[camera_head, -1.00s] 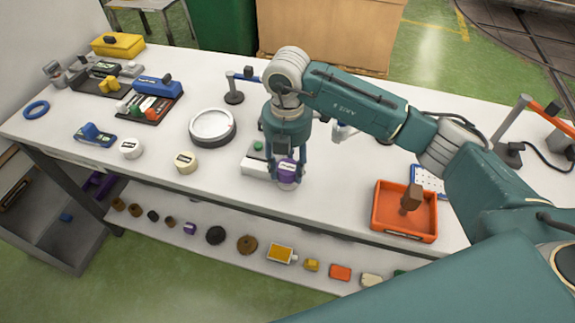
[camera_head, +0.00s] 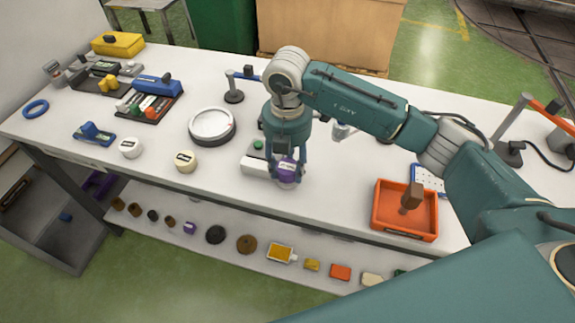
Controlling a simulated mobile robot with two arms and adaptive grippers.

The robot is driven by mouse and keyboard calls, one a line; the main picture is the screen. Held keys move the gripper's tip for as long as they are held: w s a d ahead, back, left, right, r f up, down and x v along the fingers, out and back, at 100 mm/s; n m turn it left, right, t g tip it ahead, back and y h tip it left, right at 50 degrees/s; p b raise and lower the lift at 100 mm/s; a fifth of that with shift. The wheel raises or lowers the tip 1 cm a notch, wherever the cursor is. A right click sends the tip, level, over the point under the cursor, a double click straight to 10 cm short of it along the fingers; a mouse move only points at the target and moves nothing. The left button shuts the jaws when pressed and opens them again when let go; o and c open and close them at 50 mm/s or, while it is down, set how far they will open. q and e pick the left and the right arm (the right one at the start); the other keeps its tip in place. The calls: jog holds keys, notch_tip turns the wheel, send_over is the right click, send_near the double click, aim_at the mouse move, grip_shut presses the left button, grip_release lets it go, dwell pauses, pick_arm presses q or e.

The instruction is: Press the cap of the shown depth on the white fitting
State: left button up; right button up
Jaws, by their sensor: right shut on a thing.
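My right gripper (camera_head: 287,173) is shut on a purple cap (camera_head: 287,168) with a pale label, near the front edge of the white table. A pale round part (camera_head: 289,184) shows just under the cap and may be the white fitting. I cannot tell whether the cap is seated on it or only touches it, because the fingers hide the sides. A white cap (camera_head: 131,148) and a cream cap (camera_head: 186,161), both with dark labels, lie to the left on the table. My left gripper is not in view.
A white block with a green button (camera_head: 258,146) stands just left of the gripper. A round dish (camera_head: 212,127) is farther left. An orange tray (camera_head: 405,234) holding a brown-headed tool is at the right. The lower shelf (camera_head: 215,252) carries several small parts.

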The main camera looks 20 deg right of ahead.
jog(key=shift+f, duration=0.1)
jog(key=o, duration=0.9)
notch_tip(320, 180, up, 12)
